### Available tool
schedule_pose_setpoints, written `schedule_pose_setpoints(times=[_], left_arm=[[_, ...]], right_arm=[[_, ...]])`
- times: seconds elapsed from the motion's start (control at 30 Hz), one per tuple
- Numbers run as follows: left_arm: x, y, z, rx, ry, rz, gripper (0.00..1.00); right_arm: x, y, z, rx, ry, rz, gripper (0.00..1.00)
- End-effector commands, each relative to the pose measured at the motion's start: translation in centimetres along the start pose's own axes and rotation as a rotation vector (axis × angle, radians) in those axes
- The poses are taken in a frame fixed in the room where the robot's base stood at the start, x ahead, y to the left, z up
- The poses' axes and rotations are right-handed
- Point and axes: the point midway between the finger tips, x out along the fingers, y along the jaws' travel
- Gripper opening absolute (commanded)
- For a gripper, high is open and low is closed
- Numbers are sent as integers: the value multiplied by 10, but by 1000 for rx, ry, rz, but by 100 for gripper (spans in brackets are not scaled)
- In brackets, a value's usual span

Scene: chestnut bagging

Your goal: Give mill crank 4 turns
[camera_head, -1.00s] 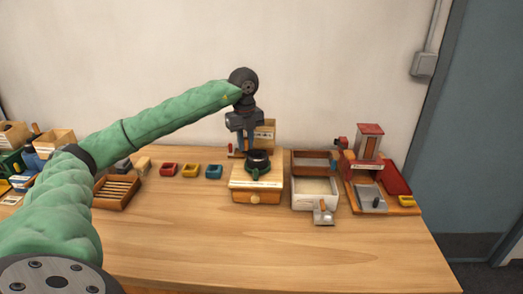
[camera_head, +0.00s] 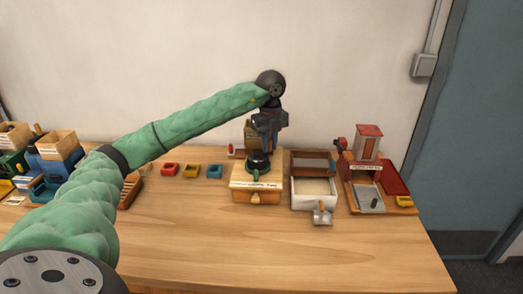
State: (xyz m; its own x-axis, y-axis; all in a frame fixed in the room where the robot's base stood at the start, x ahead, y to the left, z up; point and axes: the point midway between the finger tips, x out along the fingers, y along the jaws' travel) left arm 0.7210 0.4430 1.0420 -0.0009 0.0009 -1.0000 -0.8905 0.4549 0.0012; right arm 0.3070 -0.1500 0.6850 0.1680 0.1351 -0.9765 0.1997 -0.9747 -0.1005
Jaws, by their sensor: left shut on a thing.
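The mill stands on the table right of centre. It has a wooden box base (camera_head: 244,194) with a drawer knob, and a dark green and black top (camera_head: 257,168). My left gripper (camera_head: 267,145) points down just above the mill's top and is shut on the mill crank. The crank itself is mostly hidden by the gripper and cannot be made out clearly. My right gripper is not in view.
The table's front is clear.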

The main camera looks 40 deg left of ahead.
Motion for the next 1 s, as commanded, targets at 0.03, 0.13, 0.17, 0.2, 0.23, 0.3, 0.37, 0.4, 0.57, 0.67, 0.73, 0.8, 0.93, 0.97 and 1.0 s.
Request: schedule_pose_setpoints(times=[0.03,0.13,0.17,0.2,0.23,0.3,0.37,0.4,0.57,0.67,0.73,0.8,0.93,0.97,1.0], left_arm=[[0,0,-1,0,0,0,5],[0,0,0,0,1,0,5],[0,0,0,0,1,-1,20],[0,0,0,0,1,-1,28],[0,0,0,0,1,-1,34],[0,0,0,0,1,-1,42],[0,0,0,0,1,-1,42],[0,0,0,0,1,-1,42],[0,0,0,1,0,-1,42],[-4,0,0,1,0,-1,42],[-9,0,0,1,0,-1,42],[-14,0,0,1,0,-2,42],[-25,0,0,1,1,-2,42],[-28,0,0,1,1,-2,42],[-31,0,0,1,1,-2,42]], right_arm=[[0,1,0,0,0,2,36],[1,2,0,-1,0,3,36],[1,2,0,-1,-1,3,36],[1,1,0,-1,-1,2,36],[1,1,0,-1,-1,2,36],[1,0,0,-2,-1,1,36],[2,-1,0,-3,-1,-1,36],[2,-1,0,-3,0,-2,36],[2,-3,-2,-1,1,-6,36],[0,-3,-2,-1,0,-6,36],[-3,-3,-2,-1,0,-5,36],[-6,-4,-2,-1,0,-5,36],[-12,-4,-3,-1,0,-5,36],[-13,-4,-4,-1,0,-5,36],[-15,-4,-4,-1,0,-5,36]])
